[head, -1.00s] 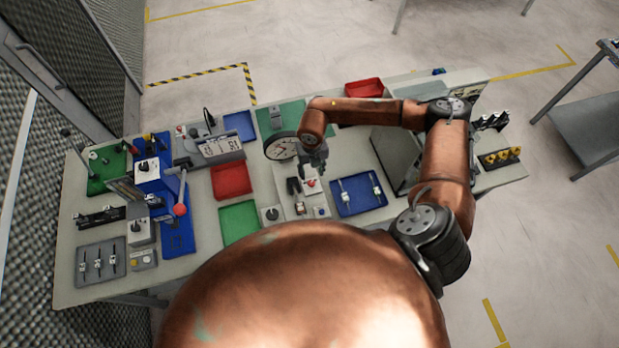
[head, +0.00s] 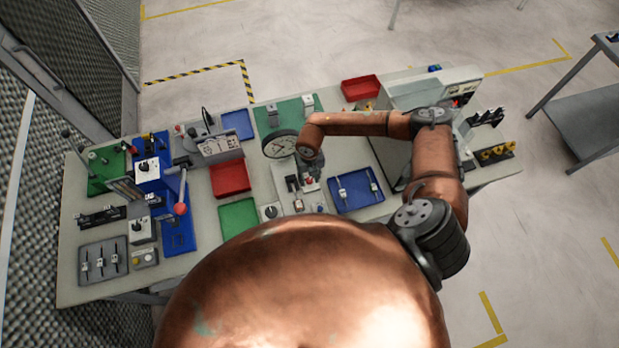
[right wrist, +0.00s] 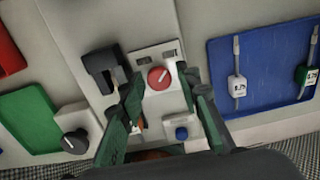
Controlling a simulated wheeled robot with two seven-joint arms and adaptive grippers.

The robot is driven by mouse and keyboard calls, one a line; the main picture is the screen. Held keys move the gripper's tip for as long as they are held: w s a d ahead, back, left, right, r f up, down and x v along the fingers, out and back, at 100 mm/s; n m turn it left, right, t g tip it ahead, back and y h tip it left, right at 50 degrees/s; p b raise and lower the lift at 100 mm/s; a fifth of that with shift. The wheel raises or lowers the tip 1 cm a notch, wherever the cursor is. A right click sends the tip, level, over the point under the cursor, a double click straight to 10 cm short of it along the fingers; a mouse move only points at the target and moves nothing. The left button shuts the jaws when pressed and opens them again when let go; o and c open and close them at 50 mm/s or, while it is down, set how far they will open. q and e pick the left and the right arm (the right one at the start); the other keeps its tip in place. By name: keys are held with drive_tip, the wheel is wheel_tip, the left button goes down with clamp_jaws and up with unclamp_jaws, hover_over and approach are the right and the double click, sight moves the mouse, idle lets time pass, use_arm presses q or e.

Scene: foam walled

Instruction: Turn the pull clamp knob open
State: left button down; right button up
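A round red knob (right wrist: 158,78) with a pale line across its face sits on a small white panel in the right wrist view. I take it for the pull clamp knob, though I cannot read a label. My left gripper is not in view.
A black clamp-like block (right wrist: 103,70) stands left of the red knob. A black dial (right wrist: 75,142) and a blue button (right wrist: 181,133) are nearby. A blue tray (head: 357,190) lies to the right, green (head: 238,222) and red (head: 231,179) trays to the left. A round gauge (head: 280,144) stands behind.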

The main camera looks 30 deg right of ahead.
clamp_jaws()
drive_tip(key=n+b, duration=0.2)
drive_tip(key=b, duration=0.1)
drive_tip(key=shift+f+n, duration=0.15)
drive_tip(key=shift+n, duration=0.15)
drive_tip(key=n+b, duration=1)
drive_tip(key=n, duration=0.1)
drive_tip(key=shift+w, duration=0.1)
drive_tip(key=shift+n+b, duration=2.05)
drive_tip(key=shift+n, duration=0.05)
drive_tip(key=shift+r, duration=0.2)
drive_tip(key=shift+o, duration=1.5)
unclamp_jaws()
